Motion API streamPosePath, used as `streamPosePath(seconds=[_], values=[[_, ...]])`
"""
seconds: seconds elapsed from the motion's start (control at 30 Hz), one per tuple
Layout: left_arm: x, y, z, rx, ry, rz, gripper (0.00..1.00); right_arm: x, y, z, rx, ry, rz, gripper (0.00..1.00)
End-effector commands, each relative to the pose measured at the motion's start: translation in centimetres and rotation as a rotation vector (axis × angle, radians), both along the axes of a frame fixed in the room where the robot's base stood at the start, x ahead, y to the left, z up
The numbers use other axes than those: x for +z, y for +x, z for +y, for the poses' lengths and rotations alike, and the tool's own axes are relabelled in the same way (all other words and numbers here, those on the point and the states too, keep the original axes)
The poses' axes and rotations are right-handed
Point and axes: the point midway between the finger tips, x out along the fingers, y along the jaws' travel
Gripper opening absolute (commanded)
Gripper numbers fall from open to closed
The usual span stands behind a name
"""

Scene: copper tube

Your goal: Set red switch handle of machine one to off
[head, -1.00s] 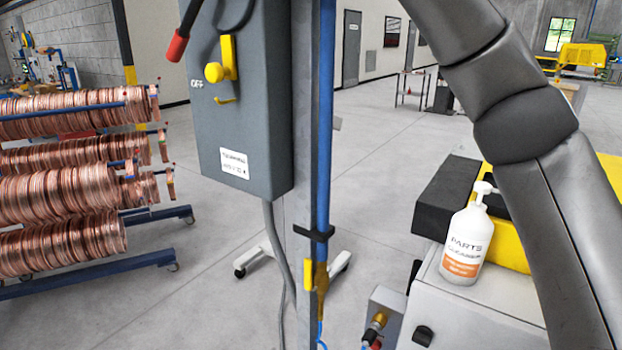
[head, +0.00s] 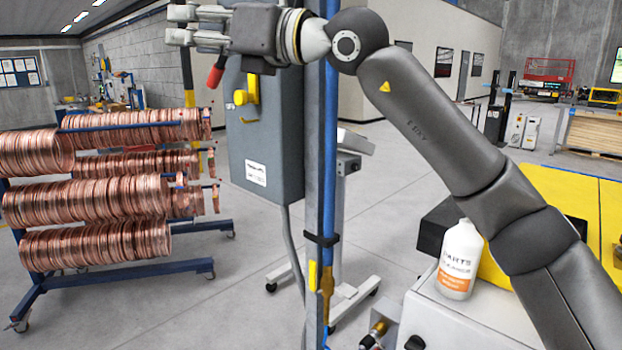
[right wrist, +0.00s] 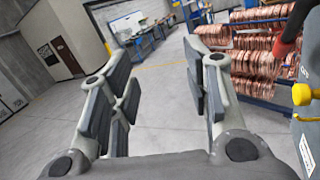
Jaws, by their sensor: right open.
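The red switch handle (head: 215,74) sticks out from the left side of the grey switch box (head: 262,150), slanting down to the left. Its upper part is hidden behind my right gripper in the head view. In the right wrist view the red handle (right wrist: 289,42) shows at the right edge, outside the fingers. My right gripper (head: 178,25) is open and empty, pointing left, above and in front of the handle in the picture. I cannot see it touching the handle. My left gripper is not in view.
A yellow latch (head: 248,95) sits on the box front. The box hangs on a post with a blue pipe (head: 327,170). A rack of copper coils (head: 95,195) stands left. A white bottle (head: 460,262) stands on a cabinet at right.

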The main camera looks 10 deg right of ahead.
Motion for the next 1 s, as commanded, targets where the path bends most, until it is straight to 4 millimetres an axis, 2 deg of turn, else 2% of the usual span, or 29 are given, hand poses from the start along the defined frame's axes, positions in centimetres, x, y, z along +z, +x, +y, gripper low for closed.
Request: streamPosePath(seconds=[0.03, 0.23, 0.47, 0.77, 1.0], values=[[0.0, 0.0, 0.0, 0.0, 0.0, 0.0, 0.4, -0.8, -0.3, 0.5, 0.037, 0.034, 0.019, 0.44], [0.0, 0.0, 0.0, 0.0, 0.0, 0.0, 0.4, -2.8, -1.5, 1.8, 0.162, 0.182, 0.081, 0.44], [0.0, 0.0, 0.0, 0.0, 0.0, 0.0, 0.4, -4.6, -2.6, 1.9, 0.275, 0.373, 0.162, 0.44], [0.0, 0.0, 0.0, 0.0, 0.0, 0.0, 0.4, -6.7, -3.1, 0.3, 0.368, 0.647, 0.28, 0.44], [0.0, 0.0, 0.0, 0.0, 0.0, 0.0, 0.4, -8.8, -2.7, -2.3, 0.397, 0.878, 0.382, 0.44]])
